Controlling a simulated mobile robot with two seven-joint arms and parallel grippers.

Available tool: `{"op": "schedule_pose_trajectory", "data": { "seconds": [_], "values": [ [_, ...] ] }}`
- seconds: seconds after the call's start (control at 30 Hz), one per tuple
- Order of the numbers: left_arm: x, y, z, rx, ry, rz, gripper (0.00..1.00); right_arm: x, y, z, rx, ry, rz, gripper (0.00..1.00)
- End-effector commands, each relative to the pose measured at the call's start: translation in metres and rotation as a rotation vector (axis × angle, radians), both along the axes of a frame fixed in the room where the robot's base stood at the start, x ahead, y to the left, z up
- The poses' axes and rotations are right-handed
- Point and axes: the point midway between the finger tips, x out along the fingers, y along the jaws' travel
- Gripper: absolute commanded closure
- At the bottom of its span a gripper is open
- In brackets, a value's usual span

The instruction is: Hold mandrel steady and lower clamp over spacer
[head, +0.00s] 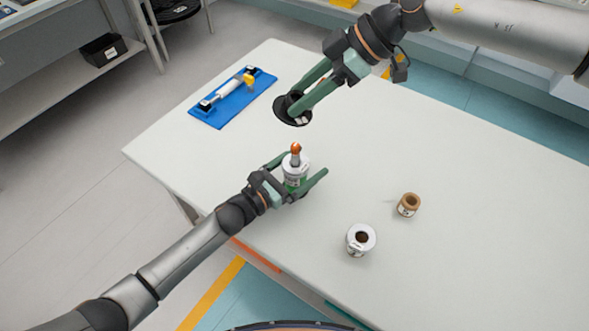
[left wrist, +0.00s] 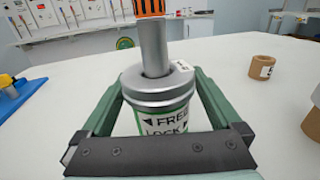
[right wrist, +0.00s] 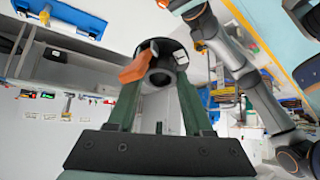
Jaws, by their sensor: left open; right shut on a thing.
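The mandrel (head: 296,157) stands upright on the table, a grey shaft with an orange tip. In the left wrist view the shaft (left wrist: 152,45) rises through a grey ring, with a small white tag beside it, above a base (left wrist: 160,118) marked FREE and LOCK. I cannot tell which ring is the spacer. My left gripper (head: 307,161) is open, its fingers on either side of the base. My right gripper (head: 295,98) is shut on the black clamp (head: 293,117), a flanged disc with a hub. The clamp is up and behind the mandrel, apart from it, and also shows in the right wrist view (right wrist: 162,62).
The table (head: 470,170) bears a white roll (head: 361,239) and a brown core (head: 408,204) right of my left gripper. A blue board (head: 225,106) with a silver and yellow tool lies at the far left. The table between the board and mandrel is clear.

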Motion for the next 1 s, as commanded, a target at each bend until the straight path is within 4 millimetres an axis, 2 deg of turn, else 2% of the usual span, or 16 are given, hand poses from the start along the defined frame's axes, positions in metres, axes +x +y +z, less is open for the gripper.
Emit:
{"op": "schedule_pose_trajectory", "data": {
  "seconds": [0.27,1.0],
  "values": [
    [0.0011,-0.0013,0.0004,0.0,0.0,0.0,0.02,0.0001,0.0002,0.0008,0.001,-0.001,0.0,1.0],
    [0.0009,-0.0008,0.0001,-0.001,0.001,0.0,0.84,0.0002,0.0002,0.0008,0.001,-0.001,0.0,1.0]
  ]
}}
